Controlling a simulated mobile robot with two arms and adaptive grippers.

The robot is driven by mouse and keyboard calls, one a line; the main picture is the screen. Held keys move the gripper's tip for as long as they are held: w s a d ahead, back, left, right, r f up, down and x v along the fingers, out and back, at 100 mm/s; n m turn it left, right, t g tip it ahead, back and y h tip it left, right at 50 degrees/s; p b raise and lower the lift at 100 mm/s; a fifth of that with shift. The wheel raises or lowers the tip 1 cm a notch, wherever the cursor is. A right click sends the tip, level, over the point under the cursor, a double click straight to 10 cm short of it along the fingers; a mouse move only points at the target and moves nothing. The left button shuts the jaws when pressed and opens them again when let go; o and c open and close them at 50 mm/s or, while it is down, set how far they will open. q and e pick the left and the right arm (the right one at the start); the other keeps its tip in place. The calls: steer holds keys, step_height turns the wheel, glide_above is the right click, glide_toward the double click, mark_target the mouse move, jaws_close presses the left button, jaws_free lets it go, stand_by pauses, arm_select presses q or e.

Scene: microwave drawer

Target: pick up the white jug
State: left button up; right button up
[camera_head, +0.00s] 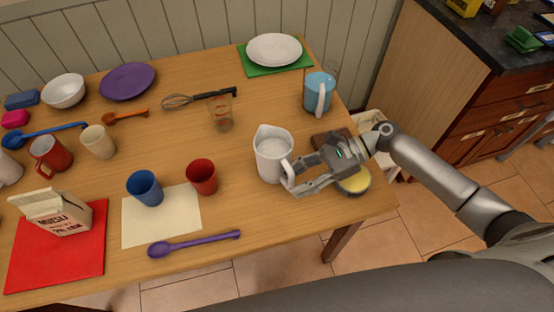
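The white jug (270,158) stands upright on the wooden table, toward its right end. Its handle (287,172) points to the right and front. My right gripper (295,177) comes in from the right with its fingers spread apart at the handle. The fingertips are very close to the handle, and I cannot tell whether they touch it. My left gripper is not in view.
A yellow-topped bowl (354,182) and a brown board (330,140) lie beside and under my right gripper. A blue jug (319,93) stands behind. A red cup (202,176) and a measuring glass (221,116) are left of the jug. The table's right edge is close.

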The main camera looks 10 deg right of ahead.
steer(key=shift+a, duration=0.15)
jaws_close()
steer(key=shift+w+r, duration=0.1)
stand_by(0.4)
steer(key=shift+r, duration=0.45)
steer(key=s+a+r+p, duration=0.1)
steer(key=s+a+r, duration=0.6)
steer(key=s+r, duration=0.5)
steer(key=shift+a, duration=0.25)
